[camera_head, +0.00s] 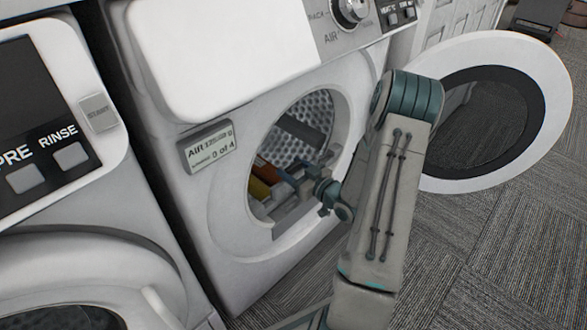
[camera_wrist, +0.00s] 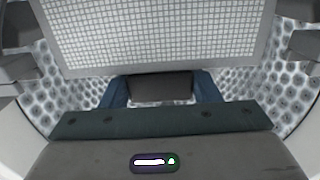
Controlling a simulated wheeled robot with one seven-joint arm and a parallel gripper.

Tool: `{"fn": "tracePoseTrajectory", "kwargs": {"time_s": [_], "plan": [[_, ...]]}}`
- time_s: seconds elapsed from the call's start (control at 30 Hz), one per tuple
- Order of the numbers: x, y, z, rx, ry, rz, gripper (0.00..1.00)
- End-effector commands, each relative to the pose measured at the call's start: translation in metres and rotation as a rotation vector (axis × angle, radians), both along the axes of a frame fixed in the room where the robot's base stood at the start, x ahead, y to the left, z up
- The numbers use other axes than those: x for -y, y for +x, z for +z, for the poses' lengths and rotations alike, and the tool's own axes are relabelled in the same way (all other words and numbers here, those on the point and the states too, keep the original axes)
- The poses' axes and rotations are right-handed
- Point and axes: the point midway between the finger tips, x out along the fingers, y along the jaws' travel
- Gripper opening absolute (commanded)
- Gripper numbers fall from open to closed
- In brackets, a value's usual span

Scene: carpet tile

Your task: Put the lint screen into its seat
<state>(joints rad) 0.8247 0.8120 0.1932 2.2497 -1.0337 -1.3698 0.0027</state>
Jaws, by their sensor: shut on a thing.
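The lint screen (camera_wrist: 158,35) is a pale, fine-meshed panel in a grey frame, filling the top of the wrist view. My gripper (camera_wrist: 161,84) is shut on it. I cannot make out the screen clearly there. The seat cannot be told apart from the grey parts at the opening's lower lip.
The dryer's round door (camera_head: 545,85) hangs open to the right. The perforated drum wall (camera_head: 322,108) surrounds my gripper. Orange and brown items (camera_head: 262,180) show at the opening's left side. Another machine (camera_head: 60,225) stands at left.

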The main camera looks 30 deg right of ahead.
Motion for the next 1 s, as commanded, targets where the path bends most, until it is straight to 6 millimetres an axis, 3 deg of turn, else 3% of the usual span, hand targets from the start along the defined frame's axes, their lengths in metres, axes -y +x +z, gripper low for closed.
{"fn": "tracePoseTrajectory", "kwargs": {"time_s": [1.0], "plan": [[0.0, 0.0, -0.026, 0.001, 0.0, 0.0, 0.14]]}}
